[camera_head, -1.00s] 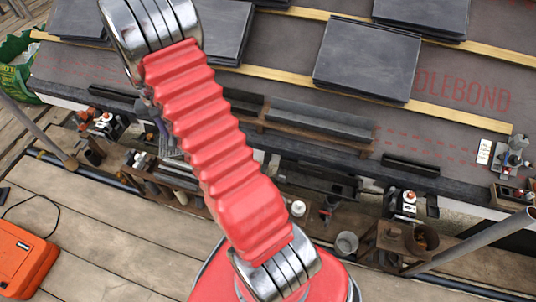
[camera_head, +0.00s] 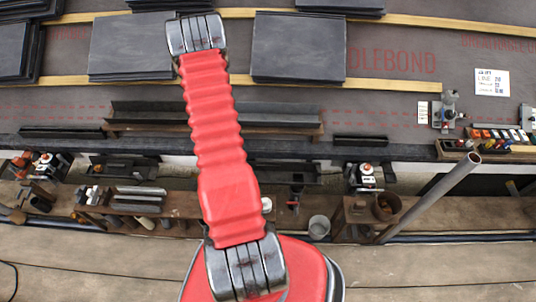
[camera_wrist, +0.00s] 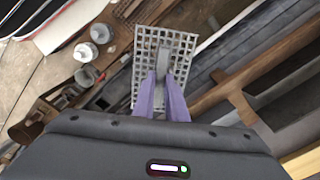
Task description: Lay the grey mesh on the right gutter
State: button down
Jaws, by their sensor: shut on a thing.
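The grey mesh (camera_wrist: 143,50) is a flat, roughly rectangular grid, seen in the wrist view. My gripper (camera_wrist: 162,78) has two purple fingers shut on a grey upright piece at the mesh's middle. The mesh is held above the eaves area; its exact height is unclear. In the head view, my red arm hides the gripper and mesh. A dark trough with an outlet below it (camera_head: 290,176), apparently the right gutter, runs along the eaves just right of my arm. Another dark trough (camera_head: 120,170) lies to the left.
Dark gutter-like lengths lie on a wooden rack (camera_head: 305,130) above the eaves. Slate stacks (camera_head: 298,48) lie on the battens. A grey bucket (camera_head: 319,228), bench items and a slanted pole (camera_head: 440,190) stand along the front. The board floor in front looks clear.

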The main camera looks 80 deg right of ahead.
jog(key=s+d+f+m, duration=0.2)
jog(key=s+f+m, duration=0.2)
jog(key=s, duration=0.5)
jog(key=s+d+f+m, duration=0.2)
jog(key=s+f+m, duration=0.2)
jog(key=s, duration=0.5)
jog(key=shift+s+d+f, duration=0.3)
jog(key=shift+d+f, duration=0.05)
jog(key=shift+f, duration=0.2)
jog(key=shift+f, duration=0.15)
jog(key=shift+f, duration=5.3)
jog(key=shift+w, duration=0.1)
jog(key=c, duration=1.7)
grip_release()
jog(key=shift+o, duration=0.3)
jog(key=o, duration=0.3)
